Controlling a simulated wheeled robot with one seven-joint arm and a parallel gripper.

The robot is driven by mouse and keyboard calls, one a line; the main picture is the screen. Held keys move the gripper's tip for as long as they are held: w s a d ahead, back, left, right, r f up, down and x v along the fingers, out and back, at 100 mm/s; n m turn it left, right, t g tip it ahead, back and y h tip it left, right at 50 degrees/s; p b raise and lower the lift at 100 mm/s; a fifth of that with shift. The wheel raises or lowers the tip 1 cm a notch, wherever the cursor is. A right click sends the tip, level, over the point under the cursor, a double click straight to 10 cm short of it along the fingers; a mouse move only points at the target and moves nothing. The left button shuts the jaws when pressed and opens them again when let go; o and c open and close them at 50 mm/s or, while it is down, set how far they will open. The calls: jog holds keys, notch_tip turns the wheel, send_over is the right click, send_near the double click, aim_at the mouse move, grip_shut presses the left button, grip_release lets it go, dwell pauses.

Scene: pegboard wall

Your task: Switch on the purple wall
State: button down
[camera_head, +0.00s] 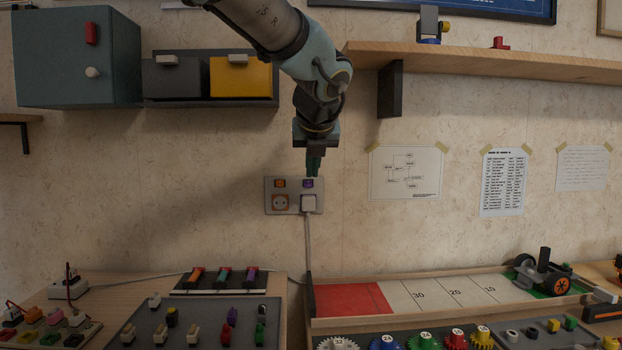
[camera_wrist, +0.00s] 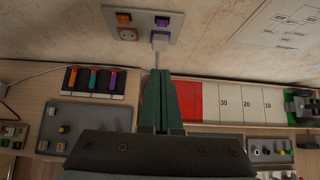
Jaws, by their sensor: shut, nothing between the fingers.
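The purple wall switch (camera_head: 308,183) sits at the upper right of a grey wall plate (camera_head: 268,197). An orange switch (camera_head: 280,183) is to its left. In the wrist view the purple switch (camera_wrist: 162,21) shows beyond my fingertips, with a gap in the picture between them. My gripper (camera_head: 313,174) points down, its green fingers shut and empty. In the head view the fingertips overlap the top edge of the purple switch; contact cannot be told. In the wrist view my gripper (camera_wrist: 157,72) shows its fingers together. The switch's on or off position is too small to tell.
Below the switches are an orange socket (camera_head: 280,202) and a white plug (camera_head: 309,202) with a cable hanging down. Cabinets (camera_head: 75,65) are at upper left, a wooden shelf (camera_head: 480,62) at upper right. Tables with switches, gears and a track (camera_head: 440,293) stand below.

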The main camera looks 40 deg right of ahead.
aim_at(308, 184)
jog(key=w+d+f, duration=0.1)
jog(key=w+d, duration=0.1)
jog(key=w+d+f+p, duration=0.1)
jog(key=w+d+f, duration=0.1)
jog(key=w, duration=0.1)
jog(key=w+d+f, duration=0.2)
jog(key=shift+w, duration=0.3)
jog(key=shift+w+d+r+p, duration=0.2)
jog(key=shift+w+d+p, duration=0.05)
jog(key=shift+w+p, duration=0.1)
jog(key=shift+r, duration=0.1)
